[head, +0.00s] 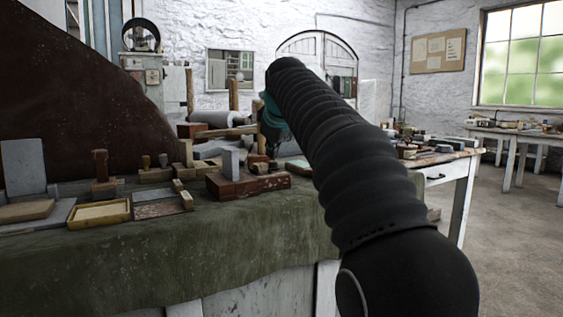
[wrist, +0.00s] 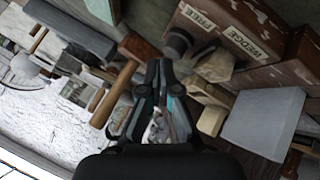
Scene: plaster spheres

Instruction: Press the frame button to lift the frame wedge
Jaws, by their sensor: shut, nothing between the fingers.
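A red-brown box (wrist: 270,15) in the wrist view carries two pale labels that seem to read "FREE" and "WEDGE". A dark round knob (wrist: 178,41), possibly the frame button, stands beside the box, just beyond my fingertips. My gripper (wrist: 161,66) is shut and empty; I cannot tell whether it touches the knob. In the head view my gripper (head: 273,140) points down over the bench, partly hidden by my arm. A pale wedge-like block (wrist: 215,66) lies right of the fingertips. I cannot tell for sure which piece is the frame wedge.
A light grey block (wrist: 262,122) is close on the right in the wrist view. Wooden blocks and a mallet-like handle (wrist: 122,82) crowd around the fingers. In the head view, the green-draped bench (head: 180,255) holds a yellow tray (head: 98,226); a large dark red panel (head: 70,100) stands behind.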

